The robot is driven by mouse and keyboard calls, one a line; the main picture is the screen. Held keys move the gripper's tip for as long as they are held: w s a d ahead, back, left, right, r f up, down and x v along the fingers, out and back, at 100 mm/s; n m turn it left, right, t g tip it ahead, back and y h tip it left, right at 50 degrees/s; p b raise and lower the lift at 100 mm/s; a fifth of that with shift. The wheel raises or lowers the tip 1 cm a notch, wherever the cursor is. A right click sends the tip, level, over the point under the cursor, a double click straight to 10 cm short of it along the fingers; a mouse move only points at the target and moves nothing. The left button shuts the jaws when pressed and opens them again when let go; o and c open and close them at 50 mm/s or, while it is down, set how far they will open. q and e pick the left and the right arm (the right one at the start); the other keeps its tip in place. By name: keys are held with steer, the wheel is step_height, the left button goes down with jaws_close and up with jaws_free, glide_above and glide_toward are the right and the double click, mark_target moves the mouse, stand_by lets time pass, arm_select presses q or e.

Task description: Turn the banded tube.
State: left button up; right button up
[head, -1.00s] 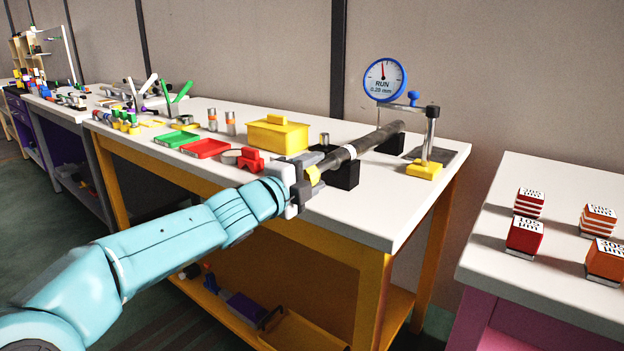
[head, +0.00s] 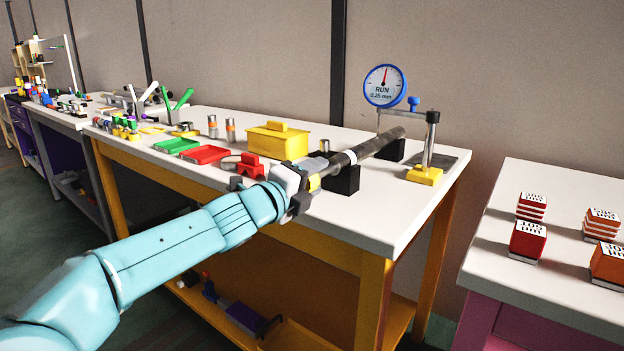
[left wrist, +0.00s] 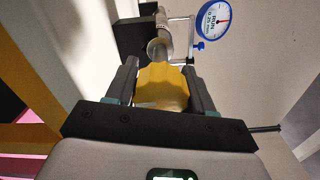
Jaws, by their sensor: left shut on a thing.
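The dark grey banded tube (head: 375,143) lies across two black supports on the white bench, with a pale band (head: 351,156) near its near end. My left gripper (head: 304,187) is shut on the yellow near end (head: 315,182) of the tube. In the left wrist view, the two fingers of my left gripper (left wrist: 161,88) stand on either side of that yellow end (left wrist: 162,85). A blue-rimmed dial gauge (head: 384,86) above the far part of the tube reads RUN and about 0.25 mm. My right gripper is out of view.
The gauge stand has a yellow foot (head: 424,176). A yellow lidded box (head: 278,143), a red tray (head: 206,155) and a green tray (head: 176,145) stand left of the tube. A separate table (head: 500,250) at the right carries red and orange blocks. The bench's front right corner is clear.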

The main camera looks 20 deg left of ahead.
arm_select(q)
steer(key=shift+d+f, duration=0.15)
steer(key=o, duration=1)
steer(key=shift+s, duration=0.1)
steer(key=shift+s+a, duration=0.25)
steer(key=shift+s, duration=0.15)
steer(key=v, duration=1.5)
steer(key=shift+s+p, duration=0.15)
steer(key=shift+p, duration=0.2)
